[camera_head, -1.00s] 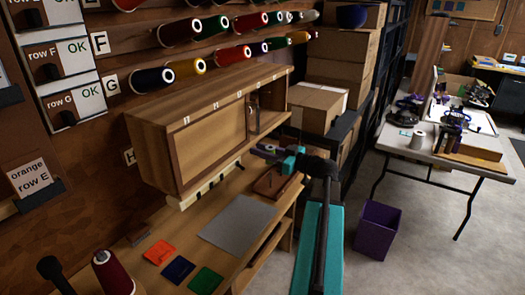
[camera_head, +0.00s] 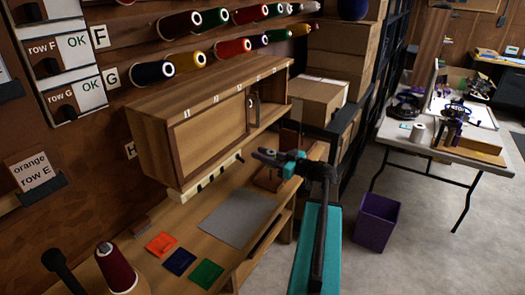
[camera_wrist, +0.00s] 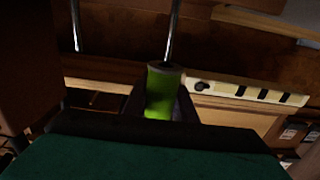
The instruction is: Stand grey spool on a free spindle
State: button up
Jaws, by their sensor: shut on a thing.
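My gripper (camera_head: 264,156) is in front of the right end of the wooden cabinet, above the bench, in the head view. In the wrist view it is shut on a green, cylinder-like spool (camera_wrist: 164,92). A thin metal spindle (camera_wrist: 172,35) meets or passes behind the spool's top; I cannot tell whether it enters the hole. A second bare spindle (camera_wrist: 75,25) stands to the left. The held spool looks green, not grey, and cannot be made out in the head view.
The cabinet (camera_head: 210,140) hangs above the bench, with a pale slotted strip (camera_head: 205,180) below it. A grey mat (camera_head: 238,217) and coloured squares lie on the bench. A dark red spool (camera_head: 116,270) stands at its near end. A purple bin (camera_head: 377,220) is on the floor.

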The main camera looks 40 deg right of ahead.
jog(key=shift+f, duration=1.65)
jog(key=shift+f+b, duration=1.05)
jog(key=shift+b, duration=0.15)
jog(key=shift+b, duration=0.85)
jog(key=shift+f+b, duration=0.3)
jog(key=shift+b, duration=0.1)
jog(key=o, duration=1.1)
jog(key=shift+s, duration=0.1)
